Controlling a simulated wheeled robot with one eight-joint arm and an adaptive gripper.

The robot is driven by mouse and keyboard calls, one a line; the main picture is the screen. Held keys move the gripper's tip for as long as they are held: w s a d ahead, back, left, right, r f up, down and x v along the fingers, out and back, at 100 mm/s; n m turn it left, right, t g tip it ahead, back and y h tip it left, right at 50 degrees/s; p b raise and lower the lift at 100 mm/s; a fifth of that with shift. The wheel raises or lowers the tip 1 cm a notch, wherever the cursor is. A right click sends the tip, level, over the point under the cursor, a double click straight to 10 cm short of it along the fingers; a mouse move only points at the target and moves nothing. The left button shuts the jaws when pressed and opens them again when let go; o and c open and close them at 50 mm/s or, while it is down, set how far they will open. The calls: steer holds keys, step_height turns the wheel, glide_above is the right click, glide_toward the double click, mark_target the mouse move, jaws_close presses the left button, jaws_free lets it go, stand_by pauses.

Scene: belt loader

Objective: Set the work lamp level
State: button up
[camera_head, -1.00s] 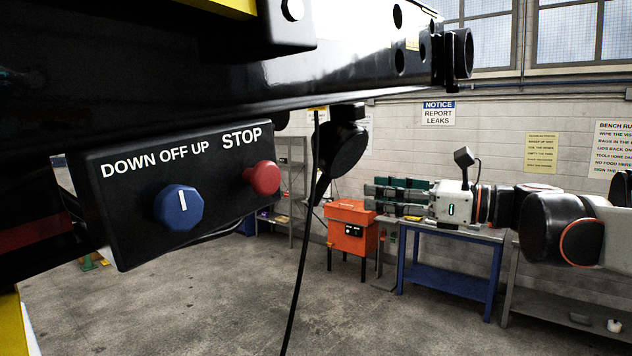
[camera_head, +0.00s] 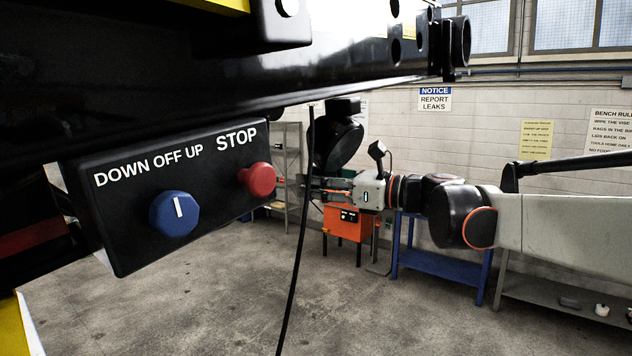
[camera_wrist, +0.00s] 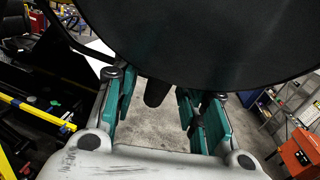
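The work lamp (camera_head: 337,140) is a black round-headed lamp hanging below the dark loader beam in the head view. Its head looks tilted rather than level. In the wrist view the large black disc of the lamp (camera_wrist: 205,40) fills the top. A dark stub (camera_wrist: 157,92) sticks down below it, between my fingers in the picture. My gripper (camera_head: 308,186) is just below the lamp head in the head view. Its teal fingers stand apart on either side of the stub in the wrist view (camera_wrist: 160,100). I cannot tell whether they touch it.
A black control box (camera_head: 130,230) with a blue knob (camera_head: 174,213) and red STOP button (camera_head: 257,180) hangs at left. A black cable (camera_head: 296,260) hangs close to my gripper. An orange cabinet (camera_head: 343,222) and blue bench (camera_head: 440,266) stand behind. Floor below is clear.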

steer(key=shift+c, duration=0.4)
jaws_close()
steer(key=shift+s, duration=0.1)
steer(key=s+d+f+g+h+p, duration=0.1)
steer(key=s+d+g+h+p, duration=0.2)
steer(key=s+d+h+p, duration=0.1)
steer(key=shift+s+d+f+m+h, duration=0.4)
steer(key=shift+s+d+h, duration=0.15)
steer(key=shift+d, duration=0.75)
steer(key=shift+o, duration=0.4)
jaws_free()
